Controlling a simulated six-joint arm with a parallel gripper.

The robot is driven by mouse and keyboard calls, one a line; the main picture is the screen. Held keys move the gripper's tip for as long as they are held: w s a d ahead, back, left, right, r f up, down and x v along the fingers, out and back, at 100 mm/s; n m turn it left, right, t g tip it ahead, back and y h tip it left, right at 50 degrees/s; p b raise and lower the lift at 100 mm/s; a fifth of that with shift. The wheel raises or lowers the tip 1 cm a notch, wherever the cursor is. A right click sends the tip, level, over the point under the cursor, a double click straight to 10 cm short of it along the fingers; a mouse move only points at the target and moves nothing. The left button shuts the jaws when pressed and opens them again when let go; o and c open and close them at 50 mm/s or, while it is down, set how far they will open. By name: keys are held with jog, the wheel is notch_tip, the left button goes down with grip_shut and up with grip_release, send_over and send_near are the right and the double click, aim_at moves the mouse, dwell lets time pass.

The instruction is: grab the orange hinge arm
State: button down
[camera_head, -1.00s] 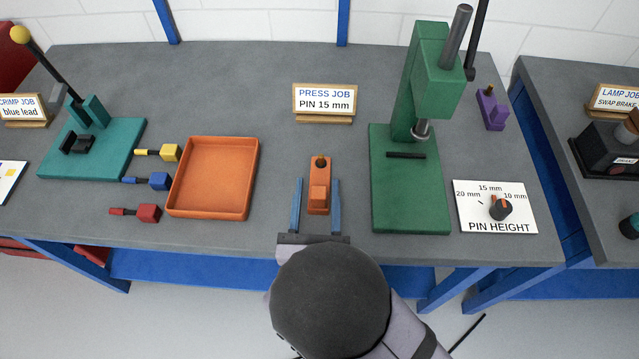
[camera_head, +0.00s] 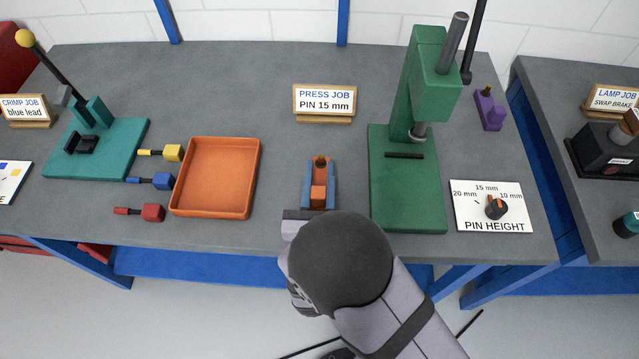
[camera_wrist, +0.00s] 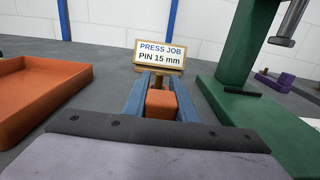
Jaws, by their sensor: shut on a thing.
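The orange hinge arm (camera_head: 318,195) lies on the grey bench between the orange tray and the green press. It has a raised orange block at its near end and a dark round hole or pin at its far end. My gripper (camera_head: 319,184) has its two blue fingers closed against the arm's left and right sides. In the wrist view the orange block of the hinge arm (camera_wrist: 161,103) sits between the blue fingers (camera_wrist: 160,90). Whether the arm still touches the bench cannot be told.
The green press (camera_head: 408,190) stands close on the right, the orange tray (camera_head: 254,180) on the left. The PRESS JOB sign (camera_head: 324,103) stands behind. A PIN HEIGHT dial plate (camera_head: 470,215) is at the right. Yellow, blue and red leads lie left of the tray.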

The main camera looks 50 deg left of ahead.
aim_at(320, 181)
jog(key=shift+r, duration=0.25)
notch_tip(320, 181, up, 10)
jog(key=b, duration=0.1)
jog(key=shift+f, duration=0.15)
dwell(0.5)
